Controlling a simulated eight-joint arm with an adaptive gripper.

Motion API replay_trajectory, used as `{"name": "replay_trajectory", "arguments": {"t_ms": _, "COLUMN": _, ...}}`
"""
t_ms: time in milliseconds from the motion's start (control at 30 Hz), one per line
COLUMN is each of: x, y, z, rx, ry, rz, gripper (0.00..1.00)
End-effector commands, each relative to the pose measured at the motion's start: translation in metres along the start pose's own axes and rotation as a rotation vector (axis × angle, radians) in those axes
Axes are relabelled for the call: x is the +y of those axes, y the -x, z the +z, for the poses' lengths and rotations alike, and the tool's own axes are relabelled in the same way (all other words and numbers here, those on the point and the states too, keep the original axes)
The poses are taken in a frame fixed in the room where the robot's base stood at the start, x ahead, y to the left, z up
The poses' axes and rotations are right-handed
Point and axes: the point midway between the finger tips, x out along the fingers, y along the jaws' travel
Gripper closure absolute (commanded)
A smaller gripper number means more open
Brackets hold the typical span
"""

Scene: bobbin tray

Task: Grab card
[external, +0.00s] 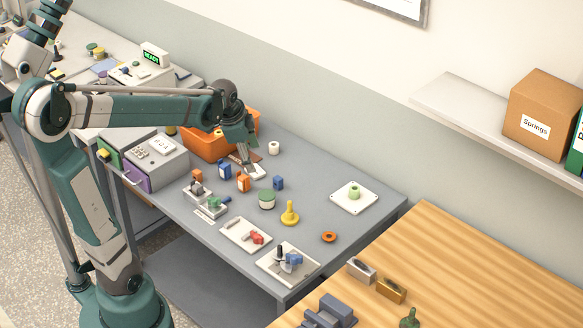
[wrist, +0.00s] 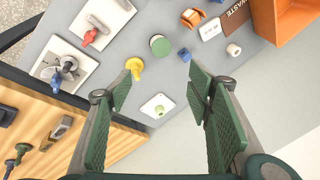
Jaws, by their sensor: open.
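A small white card (external: 257,172) lies on the grey bench beside a brown plate, near the orange bin. In the wrist view the white card (wrist: 209,29) lies at upper right, beside the brown plate (wrist: 236,14) lettered "WASTE". My gripper (external: 248,167) points down close to the card in the external view and partly covers that spot. In the wrist view my gripper (wrist: 163,78) has its green fingers wide apart with nothing between them. The card is beyond the fingers there, not between them. I cannot tell the exact height gap.
The orange bin (external: 207,145) stands behind my gripper. Near the card are a white roll (external: 274,148), a blue block (external: 278,182), an orange spool (external: 243,182) and a green-topped jar (external: 266,199). A yellow peg (external: 290,214) stands farther right. The bench's right part has free room.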

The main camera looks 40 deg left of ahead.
Motion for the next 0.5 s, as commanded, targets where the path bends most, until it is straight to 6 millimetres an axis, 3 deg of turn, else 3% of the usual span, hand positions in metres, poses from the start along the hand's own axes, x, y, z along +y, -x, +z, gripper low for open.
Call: {"name": "replay_trajectory", "arguments": {"t_ms": 500, "x": -0.07, "y": -0.044, "z": -0.011, "rx": -0.062, "ry": -0.28, "rz": 0.078, "gripper": 0.49}}
